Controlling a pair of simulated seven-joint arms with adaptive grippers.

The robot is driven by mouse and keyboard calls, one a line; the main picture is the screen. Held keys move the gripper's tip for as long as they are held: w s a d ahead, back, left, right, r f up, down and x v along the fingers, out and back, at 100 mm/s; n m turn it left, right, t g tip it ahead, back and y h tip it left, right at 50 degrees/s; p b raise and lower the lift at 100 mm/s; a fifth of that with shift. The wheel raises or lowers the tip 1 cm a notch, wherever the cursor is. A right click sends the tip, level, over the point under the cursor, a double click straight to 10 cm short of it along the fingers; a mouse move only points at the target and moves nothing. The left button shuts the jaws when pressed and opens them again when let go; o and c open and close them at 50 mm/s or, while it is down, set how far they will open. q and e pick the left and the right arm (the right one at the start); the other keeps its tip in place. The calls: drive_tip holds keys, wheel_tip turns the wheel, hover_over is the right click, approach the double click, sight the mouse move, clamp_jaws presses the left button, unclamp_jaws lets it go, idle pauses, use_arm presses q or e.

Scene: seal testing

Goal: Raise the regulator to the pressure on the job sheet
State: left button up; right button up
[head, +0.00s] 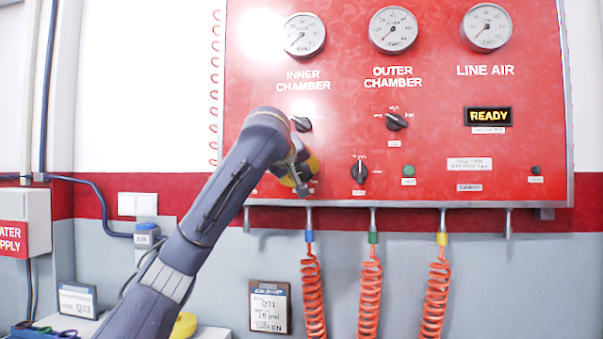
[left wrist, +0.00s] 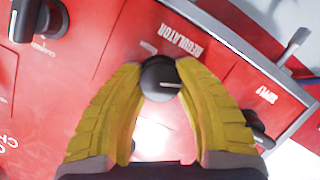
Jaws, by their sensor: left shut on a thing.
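The regulator knob (left wrist: 160,80) is black and round with a white pointer line, under a REGULATOR label on the red panel (head: 440,160). My left gripper (left wrist: 160,72) has its yellow fingertips shut on the knob, one on each side. In the head view the left gripper (head: 300,178) is at the panel's lower left and hides the knob. A job sheet (head: 270,307) on a dark board stands below; its small print is hard to read, and its last line looks like GREEN. The LINE AIR gauge (head: 486,27) is at the upper right. My right gripper is not in view.
INNER CHAMBER (head: 303,35) and OUTER CHAMBER (head: 393,31) gauges are at the panel's top. Black selector knobs (head: 396,121) and a lit READY display (head: 488,116) are below. Coiled orange hoses (head: 370,285) hang from the lower edge. Another framed card (head: 77,300) stands at left.

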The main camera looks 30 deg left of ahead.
use_arm(q)
drive_tip(key=m+g+y, duration=0.1)
drive_tip(key=m+y, duration=0.1)
drive_tip(key=m, duration=0.2)
drive_tip(key=shift+d+m, duration=0.1)
drive_tip(key=shift+m, duration=0.3)
drive_tip(key=shift+c, duration=0.2)
drive_tip(key=m+y, duration=0.1)
drive_tip(key=m, duration=0.1)
drive_tip(key=m+g+y, duration=0.1)
drive_tip(key=m, duration=0.1)
drive_tip(key=shift+w+f+m+y, duration=0.1)
drive_tip(key=shift+f+m+y, duration=0.1)
drive_tip(key=shift+m+y, duration=0.15)
drive_tip(key=o, duration=1.3)
drive_tip(key=shift+c, duration=0.2)
drive_tip(key=shift+o, duration=0.3)
drive_tip(key=shift+r, duration=0.1)
drive_tip(key=v, duration=1.2)
idle(0.8)
